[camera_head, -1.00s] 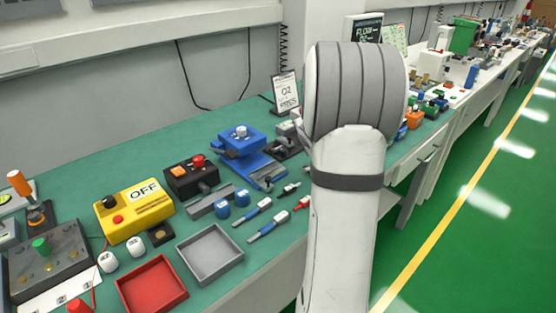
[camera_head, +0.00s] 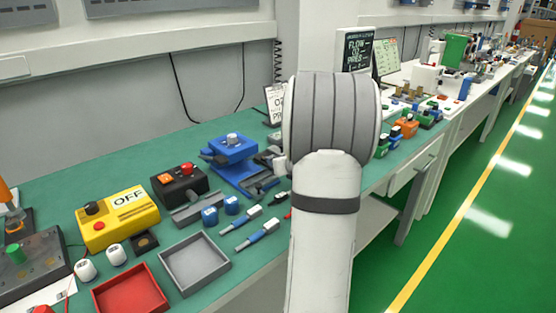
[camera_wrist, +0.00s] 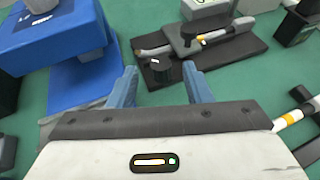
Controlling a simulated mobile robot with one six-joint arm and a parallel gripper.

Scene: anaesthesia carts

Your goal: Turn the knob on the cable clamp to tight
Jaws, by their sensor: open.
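In the wrist view, a dark fixture that looks like the cable clamp (camera_wrist: 232,45) lies on the green bench, with a grey bar along its dark plate. A round black knob (camera_wrist: 161,72) with a small white mark sits at its near left end. My gripper (camera_wrist: 161,86) is open, its two blue fingers apart. The knob appears just beyond and between the fingertips; I cannot tell the height gap. Nothing is held. In the head view my arm hides my gripper and most of this fixture.
A blue device (camera_wrist: 58,38) stands close left of the fingers; it also shows in the head view (camera_head: 232,150). A yellow OFF box (camera_head: 117,218), red tray (camera_head: 130,292) and grey tray (camera_head: 195,264) are further left. Dark parts with a white-yellow piece (camera_wrist: 288,120) lie right.

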